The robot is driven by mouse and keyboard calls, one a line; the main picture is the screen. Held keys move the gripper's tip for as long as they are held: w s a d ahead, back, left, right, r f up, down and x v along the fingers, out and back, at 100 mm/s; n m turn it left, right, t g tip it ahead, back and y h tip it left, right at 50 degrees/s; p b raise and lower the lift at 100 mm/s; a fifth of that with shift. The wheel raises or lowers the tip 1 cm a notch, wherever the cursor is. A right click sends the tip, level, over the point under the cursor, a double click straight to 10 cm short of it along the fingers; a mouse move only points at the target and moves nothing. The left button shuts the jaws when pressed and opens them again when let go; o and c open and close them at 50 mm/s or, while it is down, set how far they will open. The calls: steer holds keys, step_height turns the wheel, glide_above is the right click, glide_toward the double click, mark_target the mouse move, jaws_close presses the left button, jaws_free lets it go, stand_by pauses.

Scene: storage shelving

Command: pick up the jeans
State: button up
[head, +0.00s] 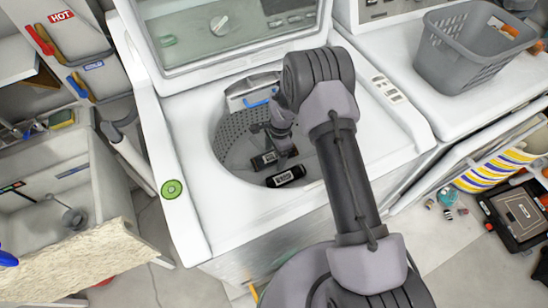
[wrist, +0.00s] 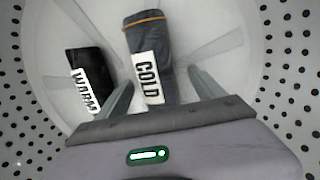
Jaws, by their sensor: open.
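A dark grey cloth item (wrist: 150,45) with an orange edge and a white COLD label lies on the washer drum floor in the wrist view. A black item (wrist: 88,62) with a white WARM label lies to its left. I cannot tell for certain which is the jeans. My gripper (wrist: 161,78) is open, its two fingers on either side of the lower part of the COLD item; I cannot tell if they touch it. In the head view, my gripper (head: 272,138) is inside the drum, above two dark labelled items (head: 287,176) (head: 264,160).
The perforated drum wall (head: 228,140) surrounds my gripper closely. The washer (head: 180,130) has its lid (head: 225,30) raised behind. A grey laundry basket (head: 470,60) stands on the machine to the right. A sink (head: 60,205) is at the left.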

steer(key=shift+r, duration=0.15)
jaws_close()
